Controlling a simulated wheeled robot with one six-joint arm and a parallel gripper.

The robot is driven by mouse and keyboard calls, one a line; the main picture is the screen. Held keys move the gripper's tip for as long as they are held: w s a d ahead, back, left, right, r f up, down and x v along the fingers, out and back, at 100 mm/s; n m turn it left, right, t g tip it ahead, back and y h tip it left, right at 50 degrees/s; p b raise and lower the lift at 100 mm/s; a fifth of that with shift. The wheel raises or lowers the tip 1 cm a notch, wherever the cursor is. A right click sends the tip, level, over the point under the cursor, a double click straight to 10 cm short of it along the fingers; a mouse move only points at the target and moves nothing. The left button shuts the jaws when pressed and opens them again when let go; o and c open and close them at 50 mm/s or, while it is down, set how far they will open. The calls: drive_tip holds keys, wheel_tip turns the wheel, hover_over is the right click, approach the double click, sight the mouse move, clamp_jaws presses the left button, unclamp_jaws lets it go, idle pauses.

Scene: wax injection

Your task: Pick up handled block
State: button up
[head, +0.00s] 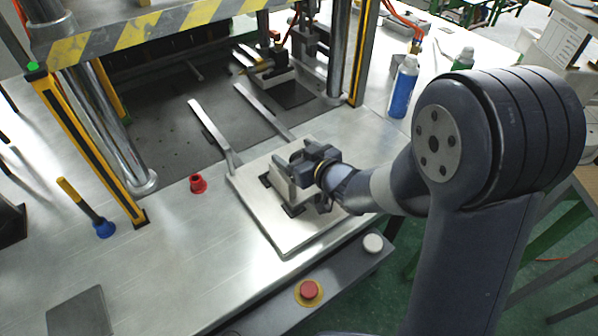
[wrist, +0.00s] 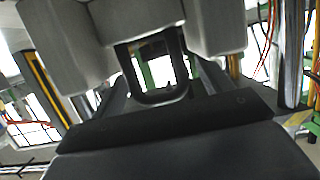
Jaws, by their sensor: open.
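The handled block (head: 284,188) is a grey metal block on the pale square plate (head: 262,224), in the middle of the head view. My gripper (head: 306,166) is right at the block and hides part of it. In the wrist view the two grey fingers of my gripper (wrist: 150,55) come in from the top, spread apart. The block's dark handle (wrist: 160,97) shows as a loop in the gap between them. The block's dark top (wrist: 180,140) fills the lower part of that view. I cannot tell whether either finger touches the handle.
Two metal rails (head: 215,133) run from the plate into the press. A press column (head: 105,130) stands at left, with a red knob (head: 197,183) nearby. A blue bottle (head: 403,87) stands behind my arm. Buttons (head: 309,291) line the front edge. The left tabletop is mostly clear.

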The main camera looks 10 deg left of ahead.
drive_tip(key=shift+w+a+f, duration=0.1)
drive_tip(key=shift+w+a, duration=0.1)
drive_tip(key=shift+a, duration=0.1)
clamp_jaws()
idle(0.7)
drive_tip(key=shift+r, duration=0.2)
